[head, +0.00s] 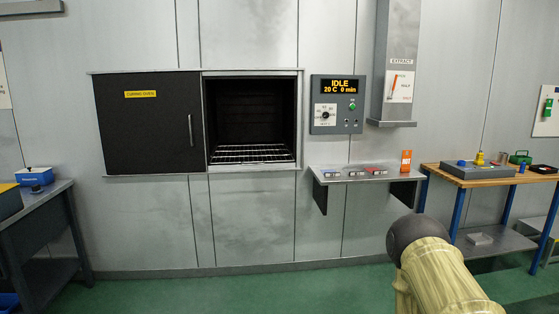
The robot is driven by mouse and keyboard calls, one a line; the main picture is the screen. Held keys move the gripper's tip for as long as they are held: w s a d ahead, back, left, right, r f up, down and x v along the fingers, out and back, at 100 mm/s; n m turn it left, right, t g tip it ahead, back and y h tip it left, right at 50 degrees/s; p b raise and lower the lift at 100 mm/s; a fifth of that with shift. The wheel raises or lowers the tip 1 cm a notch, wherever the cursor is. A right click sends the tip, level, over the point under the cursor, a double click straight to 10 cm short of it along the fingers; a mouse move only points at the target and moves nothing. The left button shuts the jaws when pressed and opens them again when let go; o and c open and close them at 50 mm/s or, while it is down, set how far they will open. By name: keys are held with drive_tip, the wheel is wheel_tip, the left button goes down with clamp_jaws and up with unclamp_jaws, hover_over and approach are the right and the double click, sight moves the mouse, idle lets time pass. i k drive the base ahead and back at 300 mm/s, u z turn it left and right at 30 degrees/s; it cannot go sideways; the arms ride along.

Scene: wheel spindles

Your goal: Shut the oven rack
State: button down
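The curing oven (150,125) is set in the wall at left centre, with a black sliding door bearing a yellow label. The door covers the left half, and the right half is an open dark cavity. A wire oven rack (250,153) lies low inside the cavity, near the front edge. I cannot tell whether it sticks out past the opening. An arm link of mine, with a dark rounded joint, shows at the lower right. My gripper is not in view.
A control panel (338,104) reading IDLE hangs right of the oven. Below it a shelf (335,174) juts out with small items and an orange sign. A workbench (487,180) stands at right, a grey bench (50,195) at left. The green floor before the oven is clear.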

sight(241, 163)
drive_tip(key=z, duration=0.2)
drive_tip(key=i, duration=1.65)
drive_tip(key=u, duration=0.65)
drive_tip(key=i, duration=1.05)
drive_tip(key=u, duration=0.35)
